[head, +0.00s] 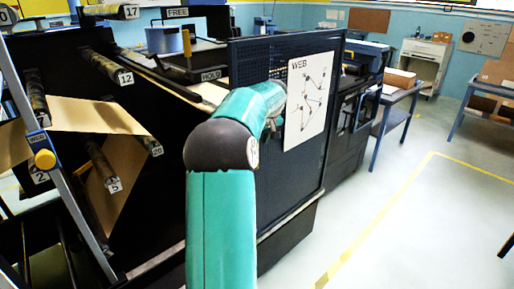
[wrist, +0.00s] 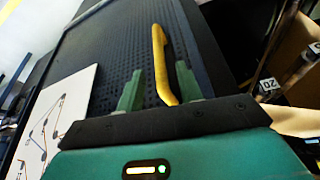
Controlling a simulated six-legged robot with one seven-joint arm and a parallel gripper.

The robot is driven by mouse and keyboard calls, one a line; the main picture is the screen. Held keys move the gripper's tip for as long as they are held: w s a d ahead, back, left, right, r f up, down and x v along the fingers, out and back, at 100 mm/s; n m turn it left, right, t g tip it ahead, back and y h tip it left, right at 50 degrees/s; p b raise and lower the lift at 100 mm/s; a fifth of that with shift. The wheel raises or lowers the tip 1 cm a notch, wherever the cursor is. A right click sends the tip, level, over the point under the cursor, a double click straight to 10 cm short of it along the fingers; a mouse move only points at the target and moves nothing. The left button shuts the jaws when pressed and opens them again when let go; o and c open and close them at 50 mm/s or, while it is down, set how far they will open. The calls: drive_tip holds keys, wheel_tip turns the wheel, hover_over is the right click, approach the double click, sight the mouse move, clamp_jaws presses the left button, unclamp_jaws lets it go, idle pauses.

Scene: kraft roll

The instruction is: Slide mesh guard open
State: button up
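The mesh guard (head: 256,62) is a dark perforated panel in a dark frame, upright on the front of the machine, in the middle of the head view. It fills much of the wrist view (wrist: 115,48). A yellow handle (wrist: 160,55) runs along the guard near its frame. My gripper (wrist: 158,78) is open, with its two green fingers apart. The handle shows between them, nearer the right finger, with a gap to the left finger. Whether a finger touches it I cannot tell. In the head view my arm hides the handle and most of the gripper.
A white WEB diagram sheet (head: 309,99) is on the guard. To the left is the open machine with numbered rollers and brown paper web (head: 95,115). The floor at right is clear, with tables beyond.

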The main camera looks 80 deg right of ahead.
drive_tip(key=v, duration=0.8)
drive_tip(key=shift+r, duration=0.2)
drive_tip(key=w+a+r+n+t+y, duration=0.1)
drive_tip(key=w+a+r+n, duration=0.1)
drive_tip(key=w+a, duration=1.15)
drive_tip(key=w+a+r+n+t+y, duration=0.1)
drive_tip(key=w+a+n, duration=0.1)
drive_tip(key=w+a, duration=1.15)
drive_tip(key=s+a+f+n+y, duration=0.1)
drive_tip(key=a, duration=1.1)
drive_tip(key=s+a+f+n, duration=0.1)
drive_tip(key=a+f, duration=0.1)
drive_tip(key=a, duration=1.1)
drive_tip(key=s+a+f+n, duration=0.1)
drive_tip(key=s+a+f, duration=0.2)
drive_tip(key=a, duration=0.3)
drive_tip(key=s+a+f+n, duration=0.2)
drive_tip(key=s+a+f, duration=0.1)
drive_tip(key=a, duration=0.4)
drive_tip(key=shift+s, duration=0.4)
